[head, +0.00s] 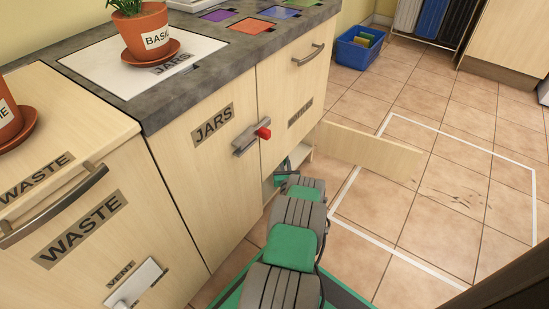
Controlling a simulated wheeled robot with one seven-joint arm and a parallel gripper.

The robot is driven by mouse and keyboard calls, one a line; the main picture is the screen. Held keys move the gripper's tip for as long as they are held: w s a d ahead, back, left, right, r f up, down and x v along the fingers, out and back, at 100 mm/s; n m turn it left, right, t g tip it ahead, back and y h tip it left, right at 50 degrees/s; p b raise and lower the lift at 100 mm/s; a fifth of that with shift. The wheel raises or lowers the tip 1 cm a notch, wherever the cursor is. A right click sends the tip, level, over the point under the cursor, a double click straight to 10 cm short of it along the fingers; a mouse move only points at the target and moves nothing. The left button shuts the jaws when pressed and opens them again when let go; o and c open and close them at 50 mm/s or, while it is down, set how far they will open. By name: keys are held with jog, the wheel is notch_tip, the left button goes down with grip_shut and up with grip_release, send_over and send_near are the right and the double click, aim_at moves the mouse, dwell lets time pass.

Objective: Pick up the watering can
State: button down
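No watering can shows in the head view. The low cabinet door (370,150) stands open, sticking out to the right over the floor.
The jars door (205,155) has a latch with a red knob (263,133) close above my arm. A potted basil (146,30) stands on the counter. A blue bin (358,48) sits at the back. The white-outlined floor area (455,180) is mostly clear.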

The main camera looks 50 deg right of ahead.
jog(key=shift+r, duration=0.2)
notch_tip(320, 180, up, 4)
jog(key=p, duration=0.2)
jog(key=shift+p, duration=0.35)
jog(key=s+d+p, duration=0.1)
jog(key=s+p, duration=0.1)
jog(key=s, duration=1.6)
jog(key=shift+d+f, duration=0.35)
jog(key=shift+f, duration=0.05)
